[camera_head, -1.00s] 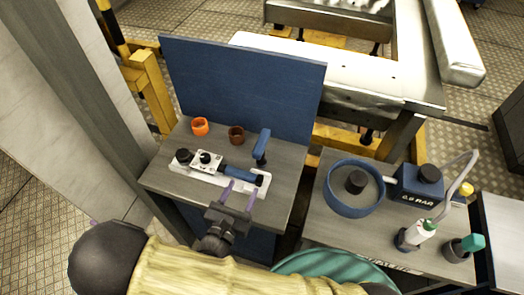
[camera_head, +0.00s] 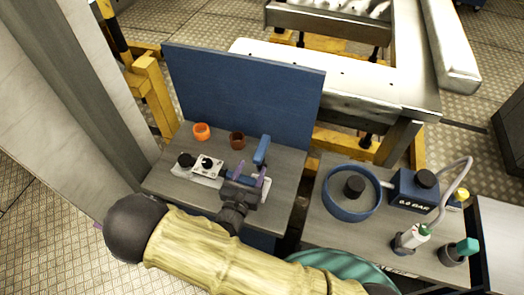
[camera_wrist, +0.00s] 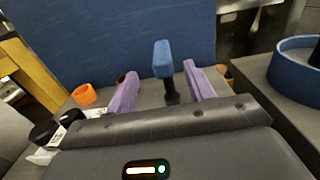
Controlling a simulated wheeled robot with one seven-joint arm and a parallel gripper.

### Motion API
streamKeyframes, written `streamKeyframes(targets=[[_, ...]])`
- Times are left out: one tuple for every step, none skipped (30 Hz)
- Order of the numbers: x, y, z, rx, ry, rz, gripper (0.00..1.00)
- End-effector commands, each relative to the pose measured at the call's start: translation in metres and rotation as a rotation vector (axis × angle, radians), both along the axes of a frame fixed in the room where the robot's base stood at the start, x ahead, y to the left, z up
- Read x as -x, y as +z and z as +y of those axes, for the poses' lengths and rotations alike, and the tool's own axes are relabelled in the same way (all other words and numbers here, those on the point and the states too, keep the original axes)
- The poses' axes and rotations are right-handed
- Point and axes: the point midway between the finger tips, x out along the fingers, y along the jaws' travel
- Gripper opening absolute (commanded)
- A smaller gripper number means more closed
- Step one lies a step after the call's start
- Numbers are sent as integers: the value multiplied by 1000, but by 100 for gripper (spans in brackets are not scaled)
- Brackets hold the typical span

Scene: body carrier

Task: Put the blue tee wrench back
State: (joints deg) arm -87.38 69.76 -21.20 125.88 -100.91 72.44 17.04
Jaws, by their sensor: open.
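The blue tee wrench (camera_head: 262,150) stands on the grey bench with its blue crossbar handle up. In the wrist view the blue handle (camera_wrist: 162,58) and the dark shaft below it show between my two purple fingers, with gaps on both sides. My gripper (camera_head: 249,171) is open and hovers just in front of the wrench. It also shows in the wrist view (camera_wrist: 161,82). The foot of the wrench is hidden by the gripper.
A white holder with black knobs (camera_head: 205,167) lies on the bench, partly hidden by my gripper. An orange cup (camera_head: 201,131) and a brown cup (camera_head: 237,140) stand behind, before a blue back panel (camera_head: 245,95). A blue round bowl (camera_head: 352,205) is on the right bench.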

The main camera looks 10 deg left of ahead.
Motion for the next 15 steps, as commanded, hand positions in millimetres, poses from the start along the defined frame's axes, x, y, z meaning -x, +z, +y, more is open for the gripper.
streamKeyframes(targets=[[-10,2,-2,2,-4,0,53],[-14,2,-2,2,-4,0,53],[-20,2,-2,1,-3,1,53],[-23,2,-3,1,-3,0,53],[-26,1,-3,1,-3,0,53],[-29,1,-3,2,-2,0,53],[-30,0,-3,1,-1,1,53],[-31,0,-3,1,0,1,53],[-31,0,-3,1,0,1,53],[-31,0,-3,1,0,1,53],[-31,-1,-3,1,0,1,53],[-31,-1,-3,1,0,1,53],[-31,-1,-3,1,0,1,53],[-31,-1,-3,1,0,1,53],[-31,0,-3,1,0,1,53]])
